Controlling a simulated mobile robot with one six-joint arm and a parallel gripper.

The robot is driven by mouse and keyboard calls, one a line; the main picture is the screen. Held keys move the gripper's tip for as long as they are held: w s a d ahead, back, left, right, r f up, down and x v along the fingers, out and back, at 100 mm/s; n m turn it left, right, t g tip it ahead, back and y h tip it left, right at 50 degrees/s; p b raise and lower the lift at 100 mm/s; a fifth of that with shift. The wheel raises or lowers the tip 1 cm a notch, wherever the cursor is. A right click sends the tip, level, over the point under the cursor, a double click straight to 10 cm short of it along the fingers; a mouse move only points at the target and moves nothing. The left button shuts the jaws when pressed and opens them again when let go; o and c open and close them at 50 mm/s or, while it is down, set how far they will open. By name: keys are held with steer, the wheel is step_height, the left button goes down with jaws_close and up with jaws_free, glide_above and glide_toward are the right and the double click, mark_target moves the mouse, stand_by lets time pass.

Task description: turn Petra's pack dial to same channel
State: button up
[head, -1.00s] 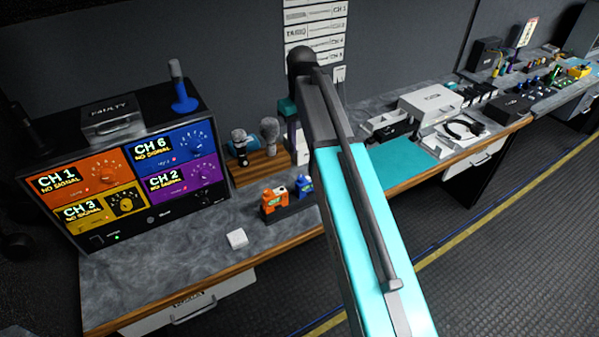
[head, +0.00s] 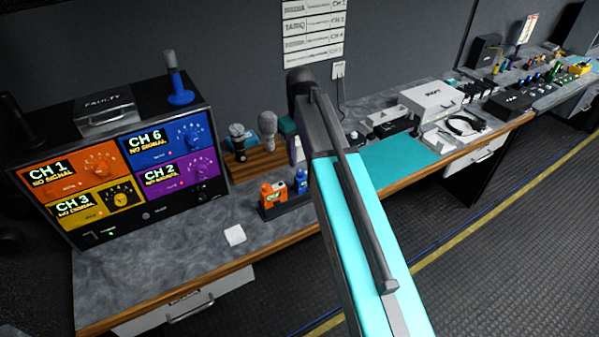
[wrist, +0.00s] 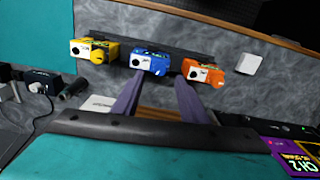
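Three packs stand in a row in a dark holder: a yellow pack (wrist: 92,50), a blue pack (wrist: 150,61) and an orange pack (wrist: 203,72). Each has a round knob-like part, but its setting is too small to read. In the head view the orange pack (head: 272,197) and part of the blue pack (head: 301,181) show; my arm hides the yellow one. I cannot tell which is Petra's. My gripper (wrist: 161,88) is open and empty, its fingers pointing toward the blue and orange packs, apart from each other. A wall list (head: 312,28) shows names and channels, mostly illegible.
A receiver box (head: 148,216) with CH 1, CH 6, CH 2 and CH 3 panels reading NO SIGNAL stands at left. A small white block (head: 234,235) lies before the packs. Microphones stand on a wooden rack (head: 250,166) behind. The front left counter (head: 150,270) is clear.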

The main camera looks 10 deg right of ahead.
mark_target(300, 172)
steer(key=shift+f+b, duration=1.6)
steer(key=shift+f, duration=1.25)
jaws_close()
